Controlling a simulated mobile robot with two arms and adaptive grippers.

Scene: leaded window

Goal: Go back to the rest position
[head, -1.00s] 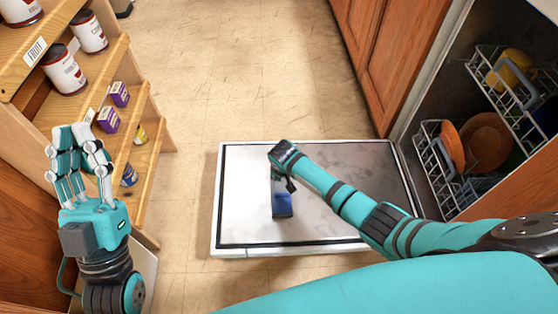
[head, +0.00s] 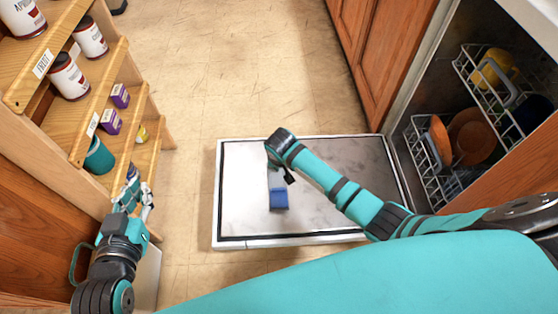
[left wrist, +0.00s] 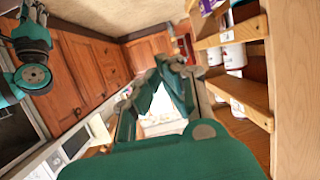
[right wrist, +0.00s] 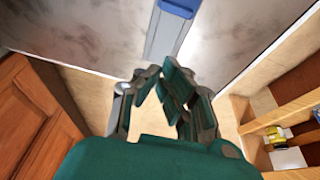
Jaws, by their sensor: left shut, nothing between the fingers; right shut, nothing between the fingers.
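My left gripper (head: 133,196) is at the lower left in the head view, beside the lower steps of the wooden shelf. Its fingers (left wrist: 168,78) are together and empty in the left wrist view. My right arm reaches in from the right over the lowered dishwasher door (head: 235,222). Its hand is not clear in the head view. In the right wrist view my right gripper (right wrist: 172,92) is shut with nothing in it. A grey part with a blue end (head: 279,198) is on the door below the arm's end; it also shows in the right wrist view (right wrist: 178,8).
The wooden stepped shelf (head: 66,120) on the left holds cans (head: 69,77), purple boxes (head: 111,121) and a teal container (head: 98,157). Dishwasher racks (head: 437,165) with orange plates (head: 470,137) are at the right. Wooden cabinets (head: 382,55) stand behind. The floor (head: 230,70) between is clear.

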